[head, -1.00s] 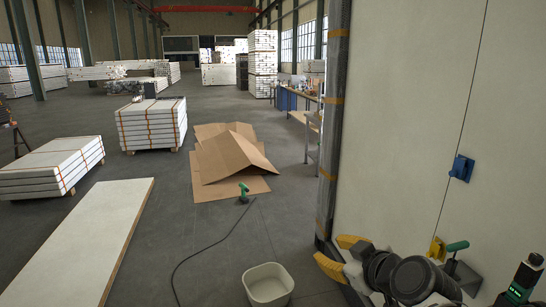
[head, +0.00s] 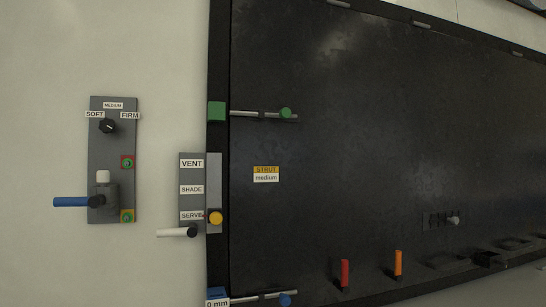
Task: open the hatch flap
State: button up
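A large black panel, which looks like the hatch flap (head: 360,180), fills the right of the head view within a black frame (head: 218,135). It appears flush with the frame. A rod with a green knob (head: 286,113) lies across its upper left edge beside a green block (head: 217,111). A similar rod with a blue knob (head: 285,299) is at the lower left, beside a blue block. A yellow and white label reading "STRUT medium" (head: 266,174) is on the panel. A white-handled lever (head: 175,233) sits just below "SERVE" on a VENT/SHADE/SERVE plate (head: 191,175). My gripper is out of view.
A grey plate (head: 98,140) at left has a black SOFT/MEDIUM/FIRM knob (head: 107,126), a blue-handled lever (head: 72,202) and two green buttons. Red (head: 345,273) and orange (head: 398,263) handles stand at the bottom.

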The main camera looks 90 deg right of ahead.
aim_at(398, 125)
jog(key=z, duration=1.6)
jog(key=l+z, duration=0.1)
jog(key=z, duration=0.4)
jog(key=k+z, duration=0.1)
jog(key=z, duration=0.45)
jog(key=l+z, duration=0.1)
jog(key=z, duration=1.5)
